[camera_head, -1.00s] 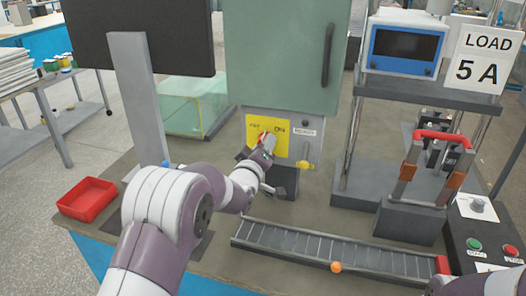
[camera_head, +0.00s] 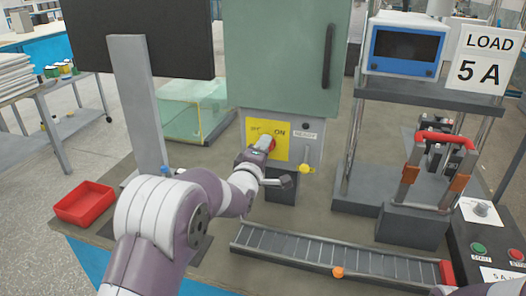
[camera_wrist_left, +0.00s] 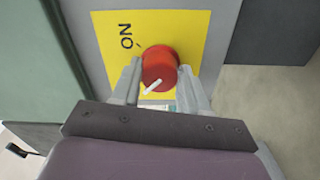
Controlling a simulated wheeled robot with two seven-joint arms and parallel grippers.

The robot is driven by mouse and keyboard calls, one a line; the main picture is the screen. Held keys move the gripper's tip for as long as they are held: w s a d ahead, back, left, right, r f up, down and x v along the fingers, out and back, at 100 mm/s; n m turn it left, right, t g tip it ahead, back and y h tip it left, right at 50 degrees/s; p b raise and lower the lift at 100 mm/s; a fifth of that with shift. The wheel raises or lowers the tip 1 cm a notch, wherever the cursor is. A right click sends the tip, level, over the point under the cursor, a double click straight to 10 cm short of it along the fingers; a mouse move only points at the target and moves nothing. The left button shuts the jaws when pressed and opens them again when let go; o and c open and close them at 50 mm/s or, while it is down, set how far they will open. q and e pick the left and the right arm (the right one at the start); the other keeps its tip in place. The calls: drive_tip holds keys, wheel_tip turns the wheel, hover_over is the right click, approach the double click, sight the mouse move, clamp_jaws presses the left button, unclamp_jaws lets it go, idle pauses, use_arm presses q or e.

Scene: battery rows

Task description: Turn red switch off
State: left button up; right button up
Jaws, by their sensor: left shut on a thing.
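The red switch (camera_head: 268,142) is a round knob on a yellow plate (camera_head: 281,148) low on the front of the green-grey cabinet. The plate has an ON label at its right; the label at its left is partly hidden by my gripper. My left gripper (camera_wrist_left: 162,77) is shut on the red switch, one finger on each side of it, as the left wrist view shows. A white mark lies on the knob's near side there. Which label it points to, I cannot tell.
A yellow lever (camera_head: 306,167) sits right of the plate under a READY label. A grey ribbed conveyor (camera_head: 330,252) with an orange ball (camera_head: 338,272) lies in front. A red tray (camera_head: 85,203) is at the left. A rack with a red handle (camera_head: 436,137) stands at the right.

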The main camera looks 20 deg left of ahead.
idle(0.3)
use_arm(q)
drive_tip(key=o, duration=1.1)
drive_tip(key=shift+c, duration=0.2)
drive_tip(key=s, duration=1.2)
drive_tip(key=shift+s+a, duration=0.2)
drive_tip(key=shift+s, duration=0.15)
